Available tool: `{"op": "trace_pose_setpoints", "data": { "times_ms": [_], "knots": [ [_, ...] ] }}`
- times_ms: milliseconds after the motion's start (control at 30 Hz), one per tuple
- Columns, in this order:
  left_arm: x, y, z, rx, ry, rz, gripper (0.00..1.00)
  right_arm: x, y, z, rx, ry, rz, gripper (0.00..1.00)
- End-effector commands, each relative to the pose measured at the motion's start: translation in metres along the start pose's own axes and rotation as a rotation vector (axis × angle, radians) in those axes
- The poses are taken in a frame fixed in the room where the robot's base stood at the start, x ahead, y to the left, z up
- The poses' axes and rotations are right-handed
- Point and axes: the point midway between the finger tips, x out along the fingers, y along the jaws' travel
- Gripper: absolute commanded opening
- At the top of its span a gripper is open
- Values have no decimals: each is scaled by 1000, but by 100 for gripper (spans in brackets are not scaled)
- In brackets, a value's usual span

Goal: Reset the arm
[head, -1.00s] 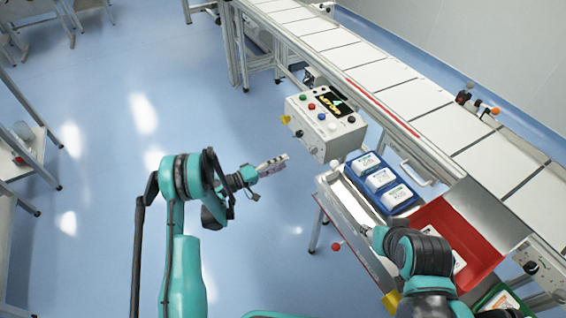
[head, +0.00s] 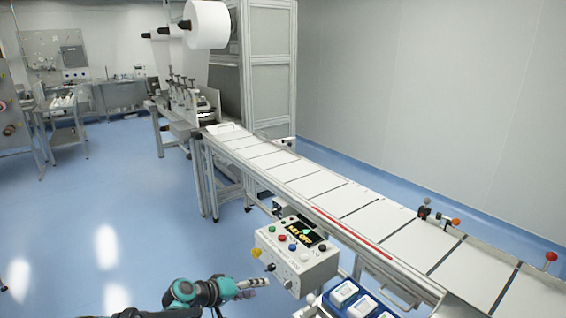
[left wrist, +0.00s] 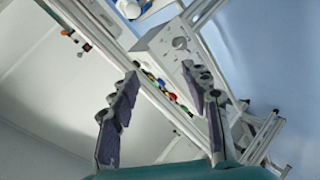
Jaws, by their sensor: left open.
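My left gripper (head: 252,288) is at the bottom of the head view, left of the control box, with its fingers pointing right. In the left wrist view its two fingers (left wrist: 165,115) stand well apart with nothing between them, so it is open and empty. The white control box (head: 297,254) with coloured buttons and a small display hangs beside the conveyor; it also shows in the left wrist view (left wrist: 170,45) beyond the fingers. My right gripper is outside both current views.
The conveyor (head: 315,185) runs diagonally across the head view toward a machine with a large white roll (head: 207,24). A blue tray (head: 330,306) with white packs sits at the bottom edge. Blue floor (head: 130,215) on the left is clear.

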Motion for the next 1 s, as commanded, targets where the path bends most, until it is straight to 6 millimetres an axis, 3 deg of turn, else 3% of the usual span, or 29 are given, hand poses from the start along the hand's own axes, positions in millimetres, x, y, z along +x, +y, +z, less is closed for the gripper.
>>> {"op": "trace_pose_setpoints", "data": {
  "times_ms": [100,300,600,800,1000],
  "knots": [
    [-35,18,20,53,-14,-111,47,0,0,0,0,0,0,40],
    [-94,29,61,152,-25,-296,47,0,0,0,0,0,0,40],
    [-182,16,130,321,-20,-558,47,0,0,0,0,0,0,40],
    [-222,-2,162,417,-7,-686,47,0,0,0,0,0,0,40],
    [-237,-12,173,459,1,-737,47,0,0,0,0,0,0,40]
  ]
}}
